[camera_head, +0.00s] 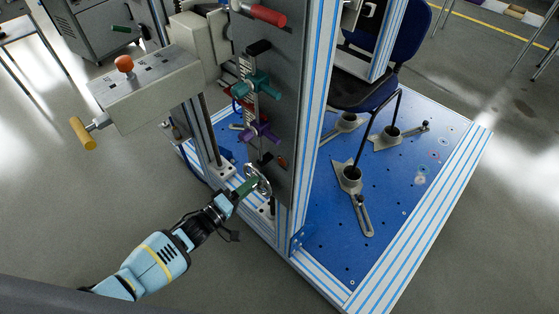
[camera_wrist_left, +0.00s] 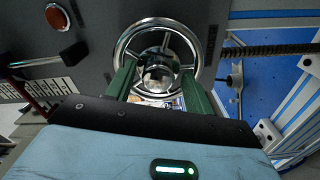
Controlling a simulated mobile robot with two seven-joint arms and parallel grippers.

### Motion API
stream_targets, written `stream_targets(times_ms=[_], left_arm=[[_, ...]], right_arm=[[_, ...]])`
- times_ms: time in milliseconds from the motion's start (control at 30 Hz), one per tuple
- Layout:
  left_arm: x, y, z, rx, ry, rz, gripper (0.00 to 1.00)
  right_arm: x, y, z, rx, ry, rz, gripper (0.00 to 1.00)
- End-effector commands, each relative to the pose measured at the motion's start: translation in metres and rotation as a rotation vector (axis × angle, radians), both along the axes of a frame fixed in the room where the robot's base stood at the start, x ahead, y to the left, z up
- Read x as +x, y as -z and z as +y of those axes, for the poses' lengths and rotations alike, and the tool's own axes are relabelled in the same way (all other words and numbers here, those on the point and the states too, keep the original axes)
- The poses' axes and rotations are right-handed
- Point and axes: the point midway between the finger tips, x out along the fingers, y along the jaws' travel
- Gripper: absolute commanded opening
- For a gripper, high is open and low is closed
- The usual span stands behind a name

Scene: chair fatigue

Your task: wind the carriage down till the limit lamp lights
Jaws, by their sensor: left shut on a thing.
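A chrome handwheel (camera_head: 259,180) is on the lower part of the grey upright panel; it fills the upper middle of the left wrist view (camera_wrist_left: 187,38). My left gripper (camera_head: 246,188) is at the wheel, its green fingers (camera_wrist_left: 158,80) shut on the wheel's central hub (camera_wrist_left: 158,72). An orange-red lamp (camera_wrist_left: 57,16) is on the same panel, small in the head view (camera_head: 282,161); I cannot tell if it is lit. Above the wheel, a teal knobbed piece (camera_head: 258,84) and a purple one (camera_head: 260,131) sit along a scale. I cannot tell which part is the carriage. My right gripper is out of view.
A grey box with an orange knob (camera_head: 124,64) and a yellow handle (camera_head: 83,133) juts out at upper left. A red handle (camera_head: 262,14) is on the panel. The blue base plate (camera_head: 400,215) with chair-leg clamps lies right of the aluminium post (camera_head: 304,120). Floor is clear in front.

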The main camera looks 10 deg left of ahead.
Motion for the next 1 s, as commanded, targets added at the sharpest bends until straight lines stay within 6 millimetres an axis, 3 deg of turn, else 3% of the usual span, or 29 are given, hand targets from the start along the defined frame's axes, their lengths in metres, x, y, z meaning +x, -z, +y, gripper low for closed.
stream_targets(times_ms=[33,400,1000], left_arm=[[0.0088,-0.0112,-0.0122,-0.03,0.003,0.005,0.29],[0.0075,-0.0108,-0.0137,-0.407,0.009,0.3,0.29],[0.0084,-0.0121,-0.0126,-0.494,0.007,0.366,0.28]], right_arm=[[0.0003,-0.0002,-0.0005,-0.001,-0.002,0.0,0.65],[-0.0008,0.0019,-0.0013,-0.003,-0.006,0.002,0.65],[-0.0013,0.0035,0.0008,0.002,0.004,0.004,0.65]])
